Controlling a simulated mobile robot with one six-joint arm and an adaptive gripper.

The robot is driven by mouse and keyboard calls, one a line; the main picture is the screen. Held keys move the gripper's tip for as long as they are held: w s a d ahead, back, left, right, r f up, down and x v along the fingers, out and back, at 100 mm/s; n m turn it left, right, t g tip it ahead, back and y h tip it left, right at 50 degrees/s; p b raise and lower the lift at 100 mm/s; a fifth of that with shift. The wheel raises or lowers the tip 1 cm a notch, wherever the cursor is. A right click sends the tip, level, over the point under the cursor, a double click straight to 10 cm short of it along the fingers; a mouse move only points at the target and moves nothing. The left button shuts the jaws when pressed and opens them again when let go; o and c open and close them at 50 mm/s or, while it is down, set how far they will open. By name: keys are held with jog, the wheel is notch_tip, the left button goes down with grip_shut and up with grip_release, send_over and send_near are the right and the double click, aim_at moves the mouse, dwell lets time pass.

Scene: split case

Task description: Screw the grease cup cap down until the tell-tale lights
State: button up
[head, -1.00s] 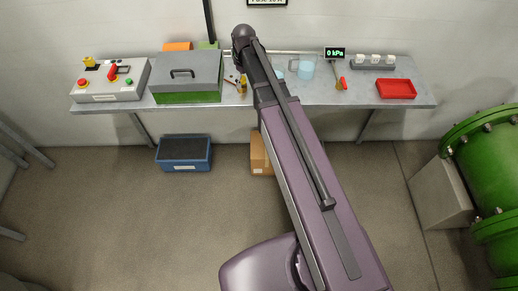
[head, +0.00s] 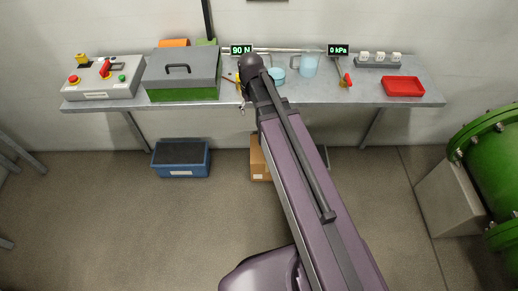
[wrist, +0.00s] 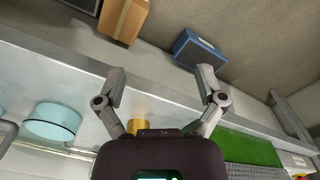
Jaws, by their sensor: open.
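My gripper (wrist: 160,78) is open in the wrist view, its two fingers spread wide with nothing between the tips. A brass-yellow cylinder (wrist: 138,126), possibly the grease cup cap, shows between the finger bases, partly hidden by the gripper body. I cannot tell whether the gripper touches the cylinder. A display (head: 241,50) above that spot reads 90 N. I cannot make out a lit tell-tale.
Another display (head: 338,50) reads 0 kPa. A blue bin (head: 180,160) is on the floor.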

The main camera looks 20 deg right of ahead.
jog(key=s+f+m+b, duration=0.3)
jog(key=s+f+b, duration=0.6)
jog(key=shift+s+f+m, duration=0.3)
jog(key=shift+s+f, duration=0.05)
jog(key=shift+a+r, duration=0.1)
jog(key=shift+r, duration=0.05)
dwell(0.4)
notch_tip(320, 180, up, 16)
jog(key=p, duration=1.6)
jog(key=shift+r+p, duration=0.2)
jog(key=shift+p, duration=0.1)
jog(key=shift+f, duration=0.1)
notch_tip(320, 180, down, 16)
jog(key=b, duration=1.6)
jog(key=shift+f+b, duration=0.25)
jog(key=shift+b, duration=0.1)
jog(key=w+d+r+n+t+y+p, duration=0.1)
jog(key=w+d+r+n+y+p, duration=0.1)
jog(key=w+r+n+p, duration=0.4)
jog(key=w+d+r+n+t+y+p, duration=0.1)
jog(key=w+r+n+p, duration=0.5)
jog(key=w+r+p, duration=1.1)
notch_tip(320, 180, up, 2)
jog(key=shift+w+d+y+p, duration=0.3)
jog(key=shift+d+y, duration=0.2)
jog(key=shift+d, duration=0.5)
